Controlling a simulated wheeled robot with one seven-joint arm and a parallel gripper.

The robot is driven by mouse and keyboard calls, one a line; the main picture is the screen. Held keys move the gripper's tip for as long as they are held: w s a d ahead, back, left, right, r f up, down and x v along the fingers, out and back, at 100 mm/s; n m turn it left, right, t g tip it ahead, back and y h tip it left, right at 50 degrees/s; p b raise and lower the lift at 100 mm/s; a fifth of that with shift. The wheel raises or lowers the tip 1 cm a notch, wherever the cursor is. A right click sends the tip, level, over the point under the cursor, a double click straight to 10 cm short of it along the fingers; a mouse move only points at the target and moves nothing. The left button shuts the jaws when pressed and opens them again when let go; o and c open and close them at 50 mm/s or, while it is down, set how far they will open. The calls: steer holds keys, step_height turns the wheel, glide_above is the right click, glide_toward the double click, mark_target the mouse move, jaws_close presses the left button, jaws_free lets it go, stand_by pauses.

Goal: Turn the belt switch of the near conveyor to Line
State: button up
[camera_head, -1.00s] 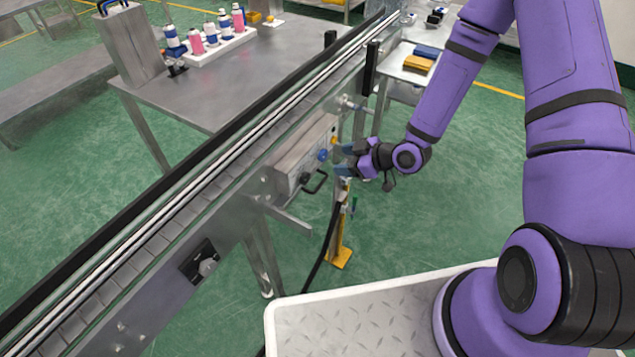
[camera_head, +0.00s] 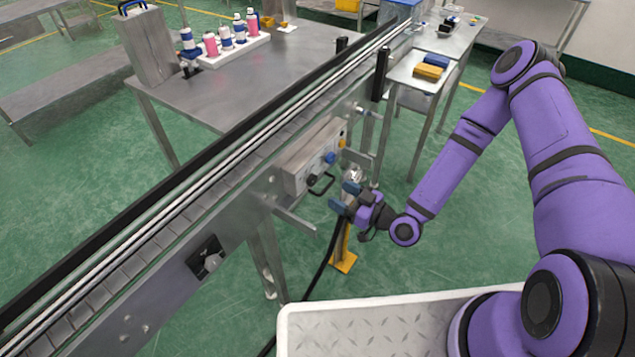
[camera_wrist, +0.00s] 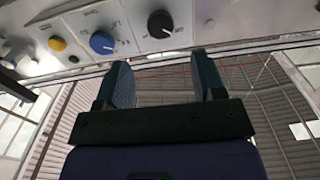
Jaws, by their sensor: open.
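The near conveyor (camera_head: 185,215) runs diagonally, with a grey control box (camera_head: 297,170) on its side. The box carries a black knob (camera_head: 312,180), a blue knob (camera_head: 330,158) and a yellow button (camera_head: 342,143). In the wrist view the black knob (camera_wrist: 160,23) has a white pointer mark, with the blue knob (camera_wrist: 102,42) and yellow button (camera_wrist: 57,43) to its left. The printed labels are too small to read, so I cannot tell which is the belt switch. My gripper (camera_head: 345,197) is open and empty, below and right of the box, apart from the knobs.
A black cable (camera_head: 325,262) hangs near a yellow foot (camera_head: 343,262). A black plate with a grey knob (camera_head: 211,262) is farther down the conveyor.

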mark_target(314, 182)
steer(key=x, duration=0.8)
steer(key=shift+w+a, duration=0.15)
steer(key=shift+a, duration=0.05)
steer(key=c, duration=0.9)
